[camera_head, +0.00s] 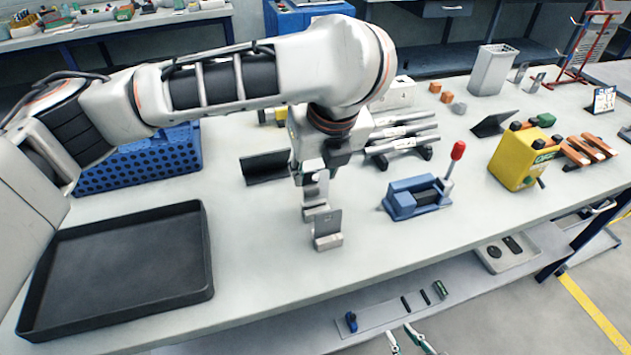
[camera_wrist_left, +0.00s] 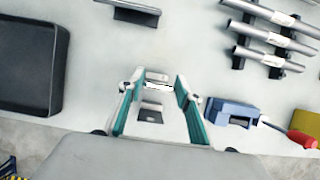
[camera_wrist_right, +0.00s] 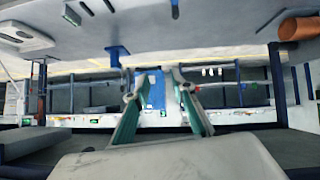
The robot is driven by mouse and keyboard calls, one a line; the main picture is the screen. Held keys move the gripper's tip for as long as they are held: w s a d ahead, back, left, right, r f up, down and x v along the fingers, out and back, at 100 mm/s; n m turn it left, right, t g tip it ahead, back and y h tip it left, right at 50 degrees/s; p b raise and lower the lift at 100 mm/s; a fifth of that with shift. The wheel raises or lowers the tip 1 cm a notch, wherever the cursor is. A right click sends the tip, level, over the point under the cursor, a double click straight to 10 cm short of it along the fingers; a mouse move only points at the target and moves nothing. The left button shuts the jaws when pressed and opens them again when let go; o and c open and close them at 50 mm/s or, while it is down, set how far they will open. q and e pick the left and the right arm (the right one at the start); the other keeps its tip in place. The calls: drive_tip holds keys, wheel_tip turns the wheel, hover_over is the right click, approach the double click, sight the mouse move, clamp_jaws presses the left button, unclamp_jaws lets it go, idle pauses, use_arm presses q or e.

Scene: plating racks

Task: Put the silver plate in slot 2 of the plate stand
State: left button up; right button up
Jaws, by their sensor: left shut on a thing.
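My left gripper (camera_head: 311,177) points down over the middle of the table, with its two teal-lined fingers (camera_wrist_left: 158,79) around a thin silver plate (camera_wrist_left: 158,87). The plate's bright edge shows between the fingertips, and in the head view the silver plate (camera_head: 317,189) is partly hidden by the gripper. Just below it stand small silver blocks; the front block (camera_head: 328,242) carries an upright grey plate and also shows in the left wrist view (camera_wrist_left: 151,113). I cannot tell slot numbers or whether the held plate touches a block. My right gripper (camera_head: 410,342) is open and empty, below the table's front edge.
A dark tray (camera_head: 205,240) lies at left, a blue perforated crate (camera_head: 140,165) behind it. A dark angled stand (camera_head: 265,168) is left of the gripper. A blue clamp (camera_head: 417,197) with red knob and a tube rack (camera_head: 405,140) stand to the right.

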sight(316, 180)
use_arm(q)
wheel_tip(316, 180, down, 3)
drive_tip(key=shift+b, duration=0.35)
drive_tip(key=o, duration=1.2)
use_arm(e)
drive_tip(key=shift+w+d+f, duration=0.1)
drive_tip(key=shift+w+f, duration=0.1)
